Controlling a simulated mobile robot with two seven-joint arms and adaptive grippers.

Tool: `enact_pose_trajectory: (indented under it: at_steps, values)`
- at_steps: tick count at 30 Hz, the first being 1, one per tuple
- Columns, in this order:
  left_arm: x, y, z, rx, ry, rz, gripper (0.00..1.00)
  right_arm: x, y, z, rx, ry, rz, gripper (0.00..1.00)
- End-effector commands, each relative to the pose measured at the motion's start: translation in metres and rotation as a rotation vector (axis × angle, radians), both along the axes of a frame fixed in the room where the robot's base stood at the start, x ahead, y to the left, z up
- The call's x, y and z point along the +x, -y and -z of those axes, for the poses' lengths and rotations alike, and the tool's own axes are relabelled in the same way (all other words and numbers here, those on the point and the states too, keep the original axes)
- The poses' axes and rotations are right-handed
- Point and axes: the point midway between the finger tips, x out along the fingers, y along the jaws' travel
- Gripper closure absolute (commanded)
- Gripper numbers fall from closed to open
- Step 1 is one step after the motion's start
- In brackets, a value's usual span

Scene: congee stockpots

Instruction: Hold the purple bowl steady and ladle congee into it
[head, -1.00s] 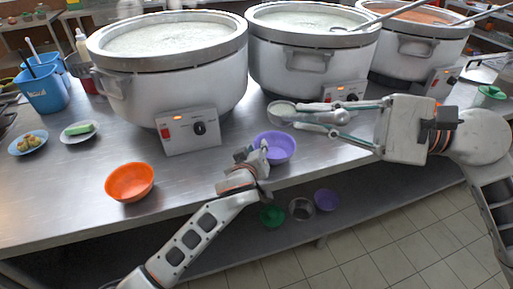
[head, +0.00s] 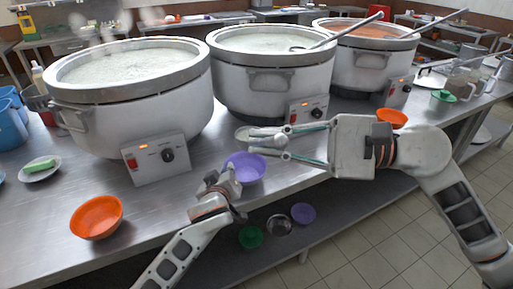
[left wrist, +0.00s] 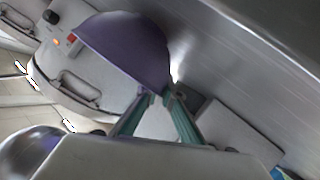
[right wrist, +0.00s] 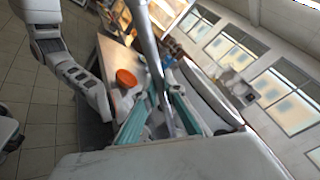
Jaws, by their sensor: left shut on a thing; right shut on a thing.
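The purple bowl (head: 245,167) is at the table's front edge in the head view and looks upright. My left gripper (head: 228,181) is shut on its near rim. The left wrist view shows the bowl (left wrist: 125,45) between the fingertips (left wrist: 158,95). My right gripper (head: 283,140) is shut on a metal ladle, whose handle (right wrist: 147,45) runs between the fingers in the right wrist view. The ladle's cup (head: 246,133) is just behind the purple bowl in the head view and looks pale inside. Its height is unclear. Pale congee (head: 270,41) fills the middle stockpot (head: 262,90).
An orange bowl (head: 96,217) stands at the front left, another (head: 391,118) behind my right arm. A left stockpot (head: 130,105) and a right stockpot (head: 360,70) flank the middle one. Other bowls (head: 303,213) are on the lower shelf.

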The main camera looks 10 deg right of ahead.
Motion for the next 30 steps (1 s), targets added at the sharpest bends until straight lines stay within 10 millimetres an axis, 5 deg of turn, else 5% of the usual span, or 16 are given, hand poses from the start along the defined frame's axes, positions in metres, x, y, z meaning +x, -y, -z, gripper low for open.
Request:
enact_pose_trajectory:
  at_steps: [12, 30]
  values:
    - [0.000, 0.000, 0.001, 0.002, -0.003, 0.000, 1.00, 0.003, -0.033, 0.021, 0.012, -0.001, 0.126, 1.00]
    - [0.000, -0.001, 0.002, 0.003, -0.003, -0.001, 1.00, 0.002, -0.035, 0.058, 0.018, -0.005, 0.133, 1.00]
